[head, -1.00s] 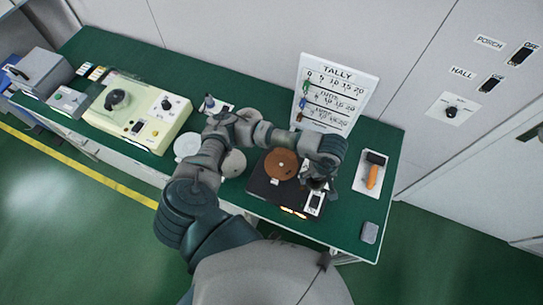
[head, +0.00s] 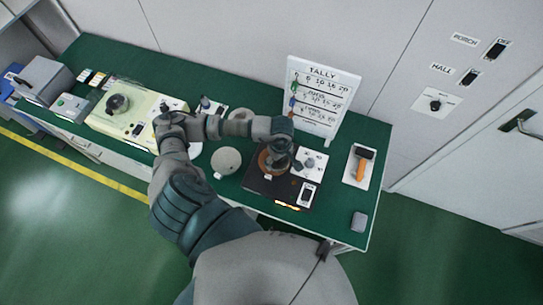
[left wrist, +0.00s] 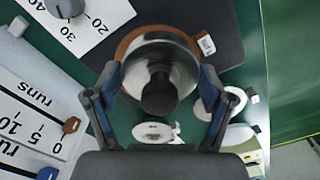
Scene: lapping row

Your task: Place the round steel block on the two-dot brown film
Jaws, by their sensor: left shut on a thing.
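My left gripper (head: 279,163) is over the brown film (head: 263,163) on the black plate (head: 255,184). In the left wrist view the gripper (left wrist: 159,74) is shut on the round steel block (left wrist: 158,52), a shiny disc with a black knob (left wrist: 159,93). The brown film (left wrist: 126,43) shows as a rim around the block, with a small white label (left wrist: 206,44) at its edge. The label's marks are too small to read surely. I cannot tell whether the block touches the film or hangs just above it. My right gripper is not in view.
A white dial panel (head: 304,158) is right of the film, with the tally board (head: 321,97) behind. A pale disc (head: 226,161) lies left of the plate. An orange-handled tool (head: 362,165) and a grey block (head: 358,222) are at right. A cream machine (head: 113,128) stands at left.

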